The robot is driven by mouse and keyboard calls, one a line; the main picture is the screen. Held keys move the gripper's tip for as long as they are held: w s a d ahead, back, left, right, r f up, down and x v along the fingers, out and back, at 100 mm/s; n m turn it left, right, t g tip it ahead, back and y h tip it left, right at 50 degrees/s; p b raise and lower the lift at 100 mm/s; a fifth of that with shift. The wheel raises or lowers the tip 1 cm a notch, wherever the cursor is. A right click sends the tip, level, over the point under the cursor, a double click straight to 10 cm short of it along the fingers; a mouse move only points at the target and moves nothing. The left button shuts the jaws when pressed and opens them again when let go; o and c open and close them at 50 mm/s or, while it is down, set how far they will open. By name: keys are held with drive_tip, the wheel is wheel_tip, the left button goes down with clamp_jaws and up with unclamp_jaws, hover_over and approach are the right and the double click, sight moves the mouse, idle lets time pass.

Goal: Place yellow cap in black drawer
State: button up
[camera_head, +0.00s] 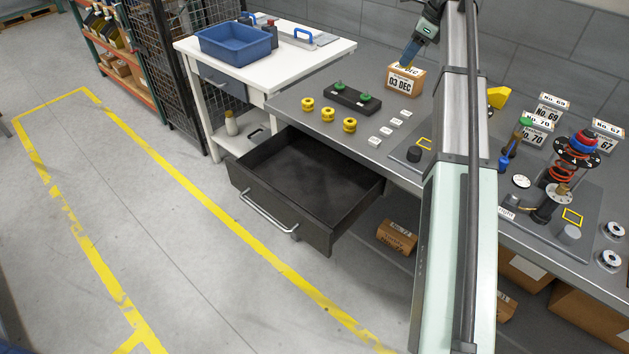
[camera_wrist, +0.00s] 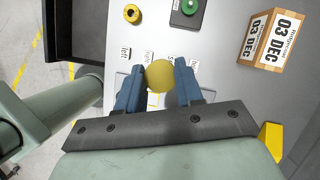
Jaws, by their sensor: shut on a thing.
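My gripper (camera_wrist: 160,80) has two blue fingers shut on a round yellow cap (camera_wrist: 160,75), seen from above in the wrist view. In the head view my gripper (camera_head: 410,54) is above the grey bench, in front of a cardboard box. Three yellow caps (camera_head: 328,114) stand in a row near the bench's left front; one cap (camera_wrist: 132,13) also shows in the wrist view. The black drawer (camera_head: 334,240) is pulled open below the bench and looks empty. Its dark edge shows in the wrist view (camera_wrist: 75,50).
The cardboard box (camera_head: 419,79) stands behind. A white table with a blue bin (camera_head: 235,47) is at the left. Space above the drawer is clear.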

drive_tip(key=s+a+n+g, duration=0.1)
drive_tip(key=s+a+n, duration=0.3)
drive_tip(key=a, duration=1.3)
drive_tip(key=s+a+n+g, duration=0.2)
drive_tip(key=s+a+n, duration=0.1)
drive_tip(key=a, duration=1.3)
drive_tip(key=shift+f, duration=17.5)
drive_tip(key=o, duration=1)
drive_tip(key=shift+f, duration=0.1)
drive_tip(key=s+v, duration=0.1)
drive_tip(key=v, duration=1.1)
drive_tip(key=shift+w+d, duration=0.25)
drive_tip(key=shift+w, duration=0.05)
